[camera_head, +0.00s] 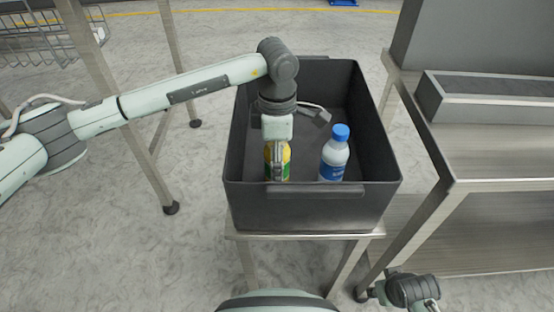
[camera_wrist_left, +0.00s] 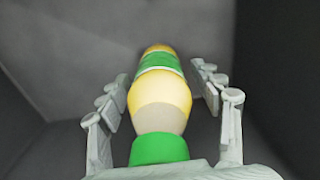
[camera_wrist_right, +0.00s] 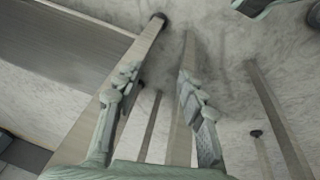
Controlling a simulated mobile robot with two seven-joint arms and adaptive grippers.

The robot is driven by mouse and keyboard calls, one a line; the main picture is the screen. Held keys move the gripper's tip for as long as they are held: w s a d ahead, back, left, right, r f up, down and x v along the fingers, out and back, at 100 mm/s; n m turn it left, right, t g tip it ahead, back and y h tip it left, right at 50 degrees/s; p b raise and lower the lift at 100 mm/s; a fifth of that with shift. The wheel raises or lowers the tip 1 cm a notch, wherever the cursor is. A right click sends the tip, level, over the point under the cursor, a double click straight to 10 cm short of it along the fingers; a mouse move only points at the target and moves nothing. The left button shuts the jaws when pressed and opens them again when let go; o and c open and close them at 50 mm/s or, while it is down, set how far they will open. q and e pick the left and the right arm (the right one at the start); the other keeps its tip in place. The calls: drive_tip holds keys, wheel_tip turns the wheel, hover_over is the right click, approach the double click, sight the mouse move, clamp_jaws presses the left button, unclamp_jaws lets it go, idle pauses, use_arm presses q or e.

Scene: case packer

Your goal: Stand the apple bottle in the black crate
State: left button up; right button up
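The apple bottle (camera_head: 284,154) is yellow with a green label and a green cap; it is inside the black crate (camera_head: 310,208), near the front wall at the left. In the left wrist view the bottle (camera_wrist_left: 160,100) lies between the fingers, cap nearest the camera. My left gripper (camera_head: 277,165) points down into the crate. Its fingers (camera_wrist_left: 158,92) are spread on both sides of the bottle, with gaps visible. The bottle looks upright; its base is hidden by the front wall. My right gripper (camera_wrist_right: 155,95) is open and empty, low beside the steel table.
A white bottle with a blue cap and label (camera_head: 335,155) stands in the crate, right of the apple bottle. The crate rests on a small steel stand (camera_head: 305,236). A steel table (camera_head: 490,165) is at the right. The back of the crate is free.

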drive_tip(key=shift+s+d+f, duration=0.1)
use_arm(q)
drive_tip(key=shift+r, duration=0.15)
wheel_tip(320, 180, up, 12)
drive_tip(key=shift+f+b, duration=0.15)
drive_tip(key=shift+b, duration=0.3)
use_arm(e)
drive_tip(key=shift+d+r, duration=0.2)
drive_tip(key=shift+r, duration=0.8)
